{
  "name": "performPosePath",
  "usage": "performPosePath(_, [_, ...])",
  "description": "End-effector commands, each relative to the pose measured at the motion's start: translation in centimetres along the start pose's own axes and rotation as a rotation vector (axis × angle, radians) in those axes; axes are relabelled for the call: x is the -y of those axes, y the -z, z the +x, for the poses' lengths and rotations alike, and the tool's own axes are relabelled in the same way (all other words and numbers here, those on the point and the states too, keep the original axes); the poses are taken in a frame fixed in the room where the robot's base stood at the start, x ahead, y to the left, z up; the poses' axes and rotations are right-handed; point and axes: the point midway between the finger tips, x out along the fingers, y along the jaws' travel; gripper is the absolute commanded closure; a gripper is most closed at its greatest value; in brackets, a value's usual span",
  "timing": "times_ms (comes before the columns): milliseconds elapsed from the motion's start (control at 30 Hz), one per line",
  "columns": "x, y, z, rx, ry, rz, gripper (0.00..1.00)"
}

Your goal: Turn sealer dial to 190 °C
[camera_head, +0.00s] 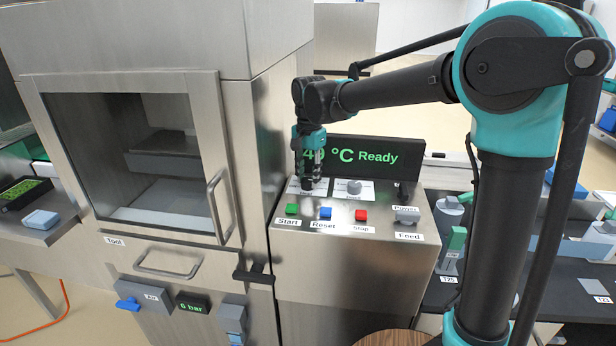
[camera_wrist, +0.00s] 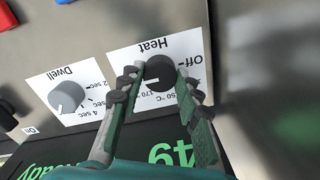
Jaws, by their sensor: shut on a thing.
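My gripper (camera_head: 311,170) reaches down onto the sealer's control panel from above and hides most of the left dial in the head view. In the wrist view, my gripper (camera_wrist: 160,79) is shut on the black heat dial (camera_wrist: 159,68), one finger on each side. The dial sits on a white plate marked "Heat", with Off, a partly covered 50 °C marking and 170 around it, seen upside down. A pale mark shows on the dial's left side; its exact setting is unclear. The green display (camera_head: 378,157) reads "49 °C Ready", its left end covered by my gripper.
The grey dwell dial (camera_wrist: 66,96) is close beside the heat dial. Green Start (camera_head: 291,209), blue Reset (camera_head: 325,213) and red Stop (camera_head: 361,215) buttons lie in front of the dials. A black switch (camera_head: 405,192) is at the right. The sealer's glass door (camera_head: 222,205) is left.

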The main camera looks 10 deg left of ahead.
Motion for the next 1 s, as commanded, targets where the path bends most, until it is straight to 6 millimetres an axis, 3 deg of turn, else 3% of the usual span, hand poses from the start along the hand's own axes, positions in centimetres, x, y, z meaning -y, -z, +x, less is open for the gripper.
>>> performPosePath(467, [0.01,0.00,-0.01,0.000,0.000,0.014,0.96])
performPosePath(500, [0.01,0.00,-0.01,0.000,0.000,0.014,0.63])
performPosePath(633, [0.01,0.00,-0.01,0.000,0.000,0.014,0.47])
performPosePath(1000, [0.01,0.01,-0.38,0.000,0.000,0.013,0.46])
